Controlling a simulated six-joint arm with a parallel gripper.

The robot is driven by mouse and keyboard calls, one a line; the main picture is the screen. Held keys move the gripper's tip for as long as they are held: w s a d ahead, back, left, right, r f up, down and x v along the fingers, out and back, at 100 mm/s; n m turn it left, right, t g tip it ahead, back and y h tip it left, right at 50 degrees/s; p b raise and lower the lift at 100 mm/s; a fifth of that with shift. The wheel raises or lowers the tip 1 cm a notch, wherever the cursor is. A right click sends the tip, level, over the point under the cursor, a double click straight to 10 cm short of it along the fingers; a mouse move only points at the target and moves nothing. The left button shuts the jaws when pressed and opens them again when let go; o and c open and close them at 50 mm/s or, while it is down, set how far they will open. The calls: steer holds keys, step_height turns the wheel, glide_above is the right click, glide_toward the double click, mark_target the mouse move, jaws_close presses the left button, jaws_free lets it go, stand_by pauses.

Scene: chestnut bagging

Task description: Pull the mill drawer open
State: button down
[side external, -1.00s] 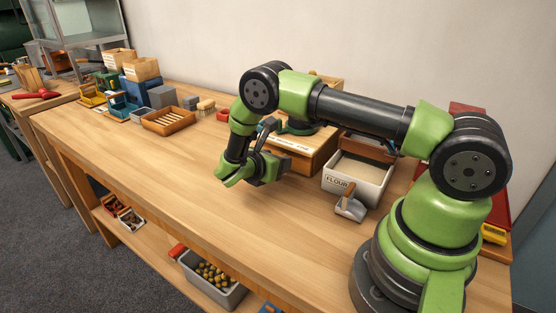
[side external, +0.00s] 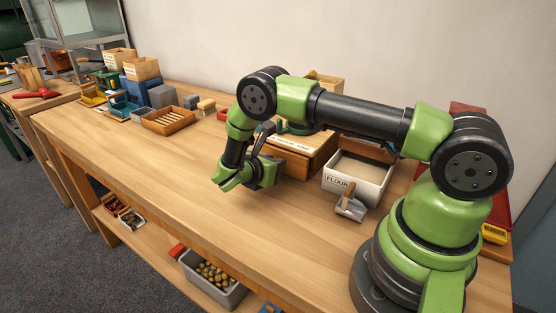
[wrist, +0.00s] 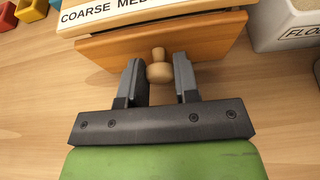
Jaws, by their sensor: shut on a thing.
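The mill (side external: 305,158) is a wooden box on the bench, partly hidden behind my arm in the side view. In the wrist view, its label strip (wrist: 115,12) reads "COARSE MED", and the orange-brown drawer front (wrist: 210,42) lies just below it. A round wooden knob (wrist: 158,72) sticks out from the middle of the drawer front. My gripper (wrist: 157,66) has one finger on each side of the knob and is shut on it. In the side view my gripper (side external: 236,178) is low in front of the mill. How far the drawer stands out is hard to tell.
A white flour bin (side external: 352,186) with a scoop (side external: 350,207) stands right of the mill. A wooden tray (side external: 168,121) and several small boxes are farther left. The bench top (side external: 160,180) in front of the mill is clear.

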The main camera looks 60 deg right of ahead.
steer(key=a, duration=0.8)
steer(key=shift+a, duration=0.35)
steer(key=c, duration=0.9)
jaws_free()
steer(key=shift+o, duration=0.2)
steer(key=v, duration=1)
steer(key=shift+r, duration=0.1)
